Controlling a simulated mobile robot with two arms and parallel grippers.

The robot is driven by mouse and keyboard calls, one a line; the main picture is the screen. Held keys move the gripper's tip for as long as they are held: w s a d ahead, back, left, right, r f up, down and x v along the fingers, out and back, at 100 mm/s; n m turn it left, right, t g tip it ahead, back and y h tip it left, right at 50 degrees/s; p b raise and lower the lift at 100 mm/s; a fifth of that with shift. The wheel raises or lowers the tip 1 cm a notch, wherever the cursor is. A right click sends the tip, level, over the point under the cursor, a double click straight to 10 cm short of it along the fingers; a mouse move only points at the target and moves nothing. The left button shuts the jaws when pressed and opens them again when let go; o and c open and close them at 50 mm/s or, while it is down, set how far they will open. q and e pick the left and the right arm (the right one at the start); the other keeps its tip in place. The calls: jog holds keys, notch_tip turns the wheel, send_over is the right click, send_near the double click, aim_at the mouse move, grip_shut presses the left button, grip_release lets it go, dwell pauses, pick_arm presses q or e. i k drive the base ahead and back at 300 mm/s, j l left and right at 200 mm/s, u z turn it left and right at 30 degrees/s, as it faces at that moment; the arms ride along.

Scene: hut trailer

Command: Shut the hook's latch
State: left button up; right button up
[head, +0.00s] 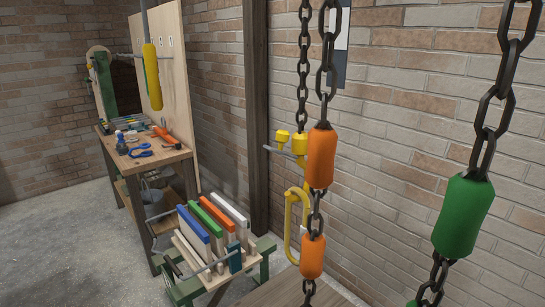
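A yellow hook (290,222) hangs in the middle of the head view, in front of the brick wall. Its rounded top and left side show, while the orange sleeves and chain in front hide part of its right side. I cannot make out the latch or tell whether it is open or shut. Above the hook, a yellow block (299,145) hangs on a dark chain (303,75). A smaller yellow knob (282,137) and a grey bar (278,152) are beside the block. Neither of my grippers is in view.
Orange sleeves (322,158) and a green sleeve (463,215) hang on heavy chains close in front. A wooden workbench (118,150) with tools stands at the left. A low rack (185,290) holds several coloured-edged boards. A wooden surface (285,290) lies at the bottom.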

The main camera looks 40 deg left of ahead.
aim_at(282, 136)
jog(key=k+l+u, duration=0.15)
jog(key=u, duration=1.1)
